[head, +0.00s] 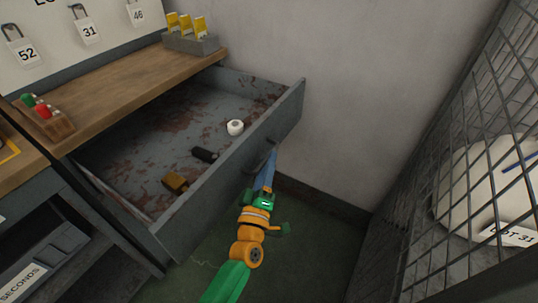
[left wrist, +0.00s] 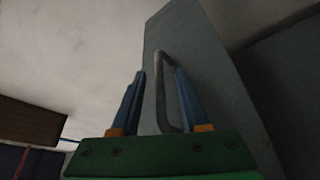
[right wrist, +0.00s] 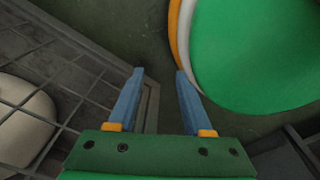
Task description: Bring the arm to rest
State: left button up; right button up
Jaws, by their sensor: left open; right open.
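The open grey drawer (head: 230,176) has a bar handle (head: 262,160) on its front. My left gripper (head: 271,156) is at this handle. In the left wrist view the handle (left wrist: 161,85) stands between the two blue fingers of my left gripper (left wrist: 159,72), which are apart; I cannot tell whether either touches it. My right gripper (right wrist: 159,72) shows only in the right wrist view. Its fingers are apart with nothing between them, over the dark floor near the mesh cage.
The drawer holds a white roll (head: 235,127), a black item (head: 204,155) and a brown item (head: 175,183). A wooden worktop (head: 130,88) lies above it. A wire mesh cage (head: 455,160) with a white sack (head: 480,185) stands at right. Green floor (head: 315,235) shows between.

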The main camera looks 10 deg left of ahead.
pick_arm(q)
jog(key=v, duration=0.4)
jog(key=shift+s, duration=0.3)
pick_arm(e)
jog(key=shift+s+a+r, duration=0.2)
jog(key=shift+s+a, duration=0.05)
jog(key=shift+a, duration=0.05)
jog(key=shift+w, duration=0.15)
